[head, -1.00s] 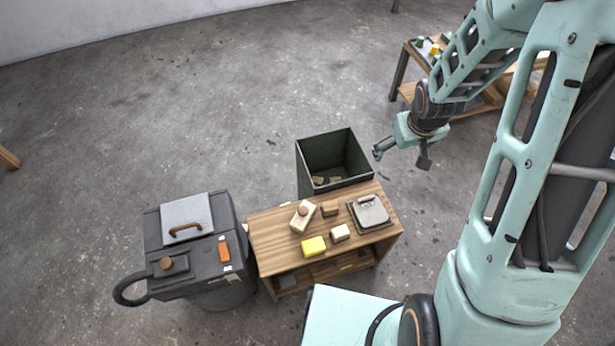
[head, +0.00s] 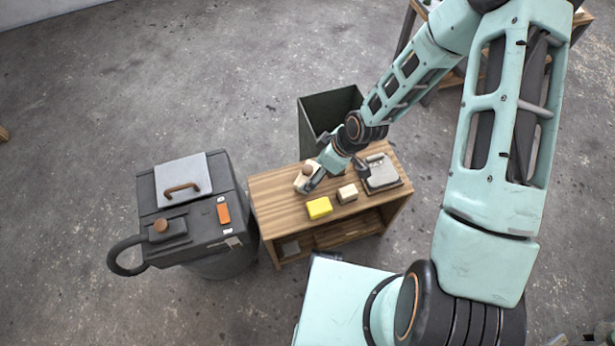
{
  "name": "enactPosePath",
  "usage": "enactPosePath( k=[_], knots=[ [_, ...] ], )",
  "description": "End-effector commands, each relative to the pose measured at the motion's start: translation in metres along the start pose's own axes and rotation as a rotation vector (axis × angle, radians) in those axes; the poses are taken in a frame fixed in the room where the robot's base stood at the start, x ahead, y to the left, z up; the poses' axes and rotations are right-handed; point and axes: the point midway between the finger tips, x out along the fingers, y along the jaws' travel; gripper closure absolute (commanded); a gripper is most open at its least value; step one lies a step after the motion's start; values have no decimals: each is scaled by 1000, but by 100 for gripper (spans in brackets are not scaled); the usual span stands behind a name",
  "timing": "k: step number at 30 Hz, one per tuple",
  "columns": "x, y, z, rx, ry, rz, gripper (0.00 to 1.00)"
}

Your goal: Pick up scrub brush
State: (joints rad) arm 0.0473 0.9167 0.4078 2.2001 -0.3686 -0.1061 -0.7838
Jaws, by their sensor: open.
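The scrub brush (head: 301,184), a pale block with a round brown knob on top, lies near the back of the wooden table (head: 279,211). My gripper (head: 316,177) is open right at the brush's right side and partly covers it. I cannot tell whether a finger touches the brush. The brush appears to rest on the tabletop.
A yellow block (head: 319,208) and a pale wooden block (head: 347,193) lie in front of my gripper. A grey flat device (head: 381,176) sits to the right. A dark open bin (head: 314,125) stands behind the table and a black vacuum-like machine (head: 190,215) at left.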

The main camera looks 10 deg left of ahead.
Motion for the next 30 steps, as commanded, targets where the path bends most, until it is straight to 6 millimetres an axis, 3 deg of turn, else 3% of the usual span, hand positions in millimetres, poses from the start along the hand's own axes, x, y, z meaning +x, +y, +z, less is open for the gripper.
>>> enactPosePath(
  k=[12,20,30],
  knots=[
    [50,-3,2,1,-2,0,9],
    [52,-3,2,1,-2,1,10],
    [51,-3,2,1,-2,1,48]
  ],
)
